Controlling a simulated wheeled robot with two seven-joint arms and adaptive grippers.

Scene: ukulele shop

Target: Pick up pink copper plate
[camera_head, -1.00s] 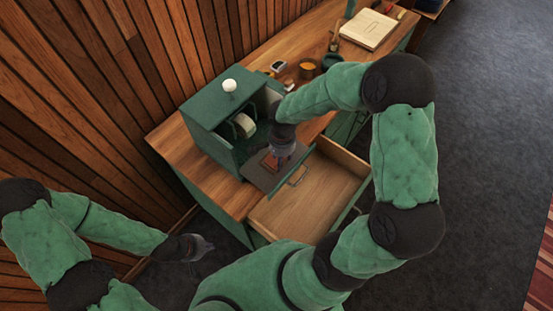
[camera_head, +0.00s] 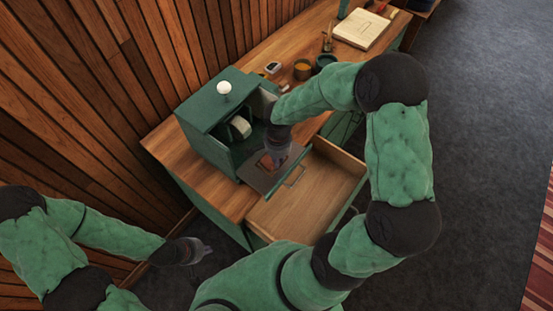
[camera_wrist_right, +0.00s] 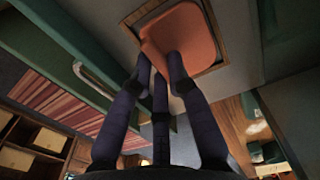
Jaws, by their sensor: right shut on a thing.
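The pink copper plate (camera_wrist_right: 182,36) shows in the right wrist view as a rounded orange-pink piece at a framed recess in a grey board. In the head view only a small part of the plate (camera_head: 266,162) shows beside my fingers. My right gripper (camera_wrist_right: 160,78) is shut on the plate's near edge. The plate looks turned relative to the recess frame; I cannot tell whether it is clear of the board. In the head view my right gripper (camera_head: 277,158) is over the grey board (camera_head: 256,180). My left gripper (camera_head: 203,248) hangs at the lower left, away from the bench; its opening is unclear.
The board juts from a green cabinet (camera_head: 205,115) with a white knob on top. An open, empty wooden drawer (camera_head: 300,208) lies just below and beside it. Small jars (camera_head: 303,69) and a book (camera_head: 362,29) stand farther back on the bench.

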